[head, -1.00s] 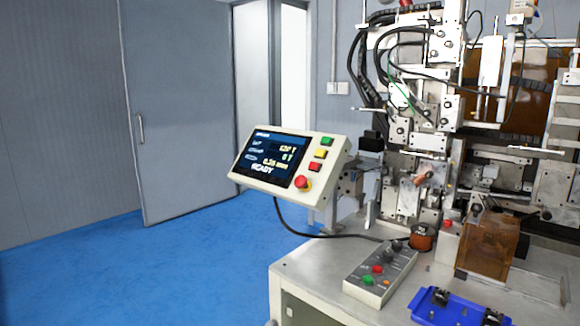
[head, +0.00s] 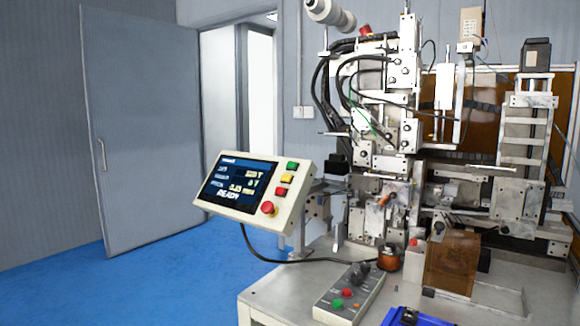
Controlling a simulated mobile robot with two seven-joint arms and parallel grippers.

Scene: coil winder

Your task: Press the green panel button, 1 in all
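The control panel (head: 225,207) is a tilted cream box with a lit screen (head: 237,186) that reads READY. Its green panel button (head: 293,166) is at the top of the button column, to the right of the screen. Below it are a yellow button (head: 287,179), a red square button (head: 281,192) and a red round knob (head: 268,208). Neither of my grippers is in the head view.
A grey button box (head: 349,293) with another green button (head: 338,303) lies on the machine table (head: 264,297). The coil winder (head: 385,150) stands behind. A blue tray (head: 412,317) is at the bottom edge. Blue floor (head: 160,275) on the left is clear.

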